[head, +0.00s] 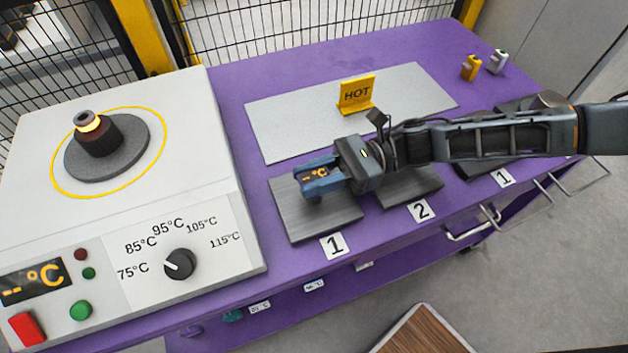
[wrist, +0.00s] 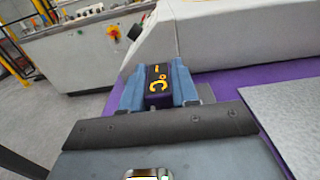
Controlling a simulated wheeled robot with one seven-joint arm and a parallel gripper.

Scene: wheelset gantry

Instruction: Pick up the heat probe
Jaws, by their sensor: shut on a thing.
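The heat probe (wrist: 158,86) is a small dark block with an orange "- °C" display, and it sits between the blue fingers of my gripper (wrist: 160,88) in the wrist view. In the head view my gripper (head: 318,180) reaches in from the right and is shut on the probe (head: 313,174), whose display shows between the fingers. The gripper is over the grey plate (head: 318,222) above label 1. The probe's lower part is hidden by the fingers, so I cannot tell whether it touches the plate.
A white heater unit (head: 205,135) with a ring-topped part (head: 97,135) stands at left. A yellow HOT sign (head: 356,94) stands on a pale sheet behind my gripper. Plate 2 (head: 418,186) lies beside plate 1. Small yellow (head: 471,68) and grey (head: 497,62) pieces stand at back right.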

